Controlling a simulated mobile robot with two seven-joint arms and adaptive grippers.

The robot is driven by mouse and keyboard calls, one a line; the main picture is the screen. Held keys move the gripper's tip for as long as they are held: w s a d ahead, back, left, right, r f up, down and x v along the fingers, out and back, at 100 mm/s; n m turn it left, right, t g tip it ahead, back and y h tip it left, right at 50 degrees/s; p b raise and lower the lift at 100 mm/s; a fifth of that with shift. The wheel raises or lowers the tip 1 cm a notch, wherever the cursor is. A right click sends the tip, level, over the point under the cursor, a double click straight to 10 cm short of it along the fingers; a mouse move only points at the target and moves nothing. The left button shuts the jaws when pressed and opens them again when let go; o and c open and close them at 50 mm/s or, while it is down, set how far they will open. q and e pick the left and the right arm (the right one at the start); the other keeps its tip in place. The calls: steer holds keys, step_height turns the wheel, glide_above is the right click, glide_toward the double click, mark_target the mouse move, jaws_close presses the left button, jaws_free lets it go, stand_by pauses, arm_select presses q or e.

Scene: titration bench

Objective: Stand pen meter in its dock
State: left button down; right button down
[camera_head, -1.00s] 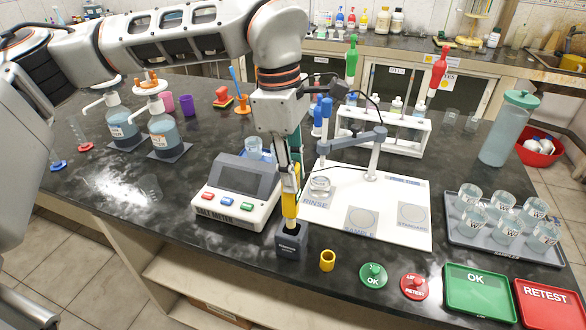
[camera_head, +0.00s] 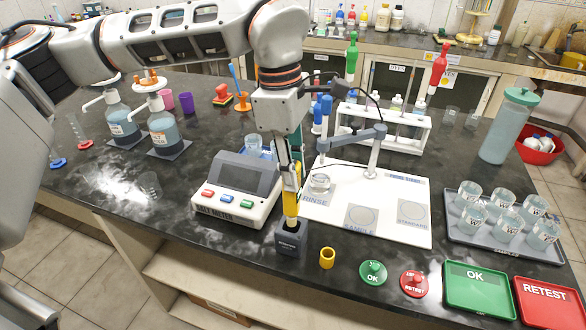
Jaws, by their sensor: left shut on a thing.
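The yellow pen meter (camera_head: 290,202) stands upright with its lower end at the opening of the dark dock (camera_head: 291,240) near the bench's front edge. How deep it sits in the dock cannot be told. My left gripper (camera_head: 291,174) comes down from above and is shut on the pen meter's upper part. The fingers partly hide the pen. A small yellow cap (camera_head: 327,258) stands apart on the bench, right of the dock. My right gripper is not in view.
The salt meter box (camera_head: 237,188) is close on the left of the dock. The white board (camera_head: 390,222) with an electrode arm (camera_head: 372,150) is on the right. Green OK (camera_head: 373,272) and red retest (camera_head: 414,283) discs lie in front. A tray of beakers (camera_head: 478,243) is farther right.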

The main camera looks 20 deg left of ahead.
mark_target(294, 199)
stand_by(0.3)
arm_select(q)
steer(key=shift+f, duration=0.15)
steer(key=shift+f+b, duration=0.75)
steer(key=shift+f, duration=0.45)
steer(key=shift+f+b, duration=1.15)
steer(key=shift+f, duration=1.2)
steer(key=c, duration=1.7)
jaws_free()
steer(key=o, duration=0.5)
